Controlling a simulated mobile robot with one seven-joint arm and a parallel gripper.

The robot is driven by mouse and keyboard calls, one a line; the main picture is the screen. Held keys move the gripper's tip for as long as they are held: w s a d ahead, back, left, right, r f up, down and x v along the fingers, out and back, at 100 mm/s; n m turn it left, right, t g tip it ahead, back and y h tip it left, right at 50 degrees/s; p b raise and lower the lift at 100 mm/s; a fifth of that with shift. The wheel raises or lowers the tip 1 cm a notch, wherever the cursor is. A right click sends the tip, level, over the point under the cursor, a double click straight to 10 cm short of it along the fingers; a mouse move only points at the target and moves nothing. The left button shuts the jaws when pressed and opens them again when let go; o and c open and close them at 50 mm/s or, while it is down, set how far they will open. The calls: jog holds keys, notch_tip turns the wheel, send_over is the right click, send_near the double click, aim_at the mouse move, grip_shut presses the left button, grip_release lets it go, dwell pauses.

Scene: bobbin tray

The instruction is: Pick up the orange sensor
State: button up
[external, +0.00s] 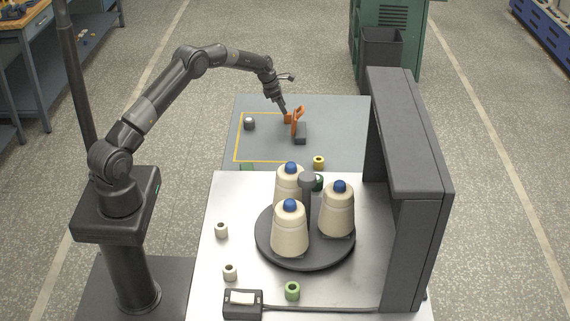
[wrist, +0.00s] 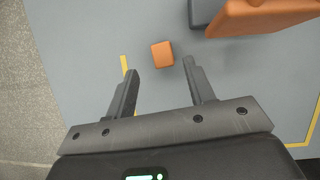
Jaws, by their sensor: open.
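A small orange block, which looks like the orange sensor (wrist: 162,54), lies on the grey mat (wrist: 90,40). In the wrist view it sits just beyond the fingertips, between their lines. It also shows in the external view (external: 287,118), partly hidden by my gripper. My gripper (wrist: 160,68) is open and empty, with one finger to each side of the block's line. In the external view my gripper (external: 284,109) points down close above the block. I cannot tell the exact height gap.
A taller orange part (external: 297,121) on a dark grey block (external: 300,139) stands close right of the sensor. A grey-and-dark knob (external: 249,124) is at left on the mat. Cream bobbins (external: 290,230) stand on a round dark tray (external: 305,261) nearer the camera. A grey arch (external: 402,150) stands at right.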

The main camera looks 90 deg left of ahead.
aim_at(287, 121)
jog(key=shift+x, duration=2.75)
jog(key=shift+w+d+r, duration=0.1)
jog(key=shift+w+d, duration=0.05)
jog(key=shift+d, duration=0.05)
jog(key=shift+c, duration=0.2)
jog(key=c, duration=1)
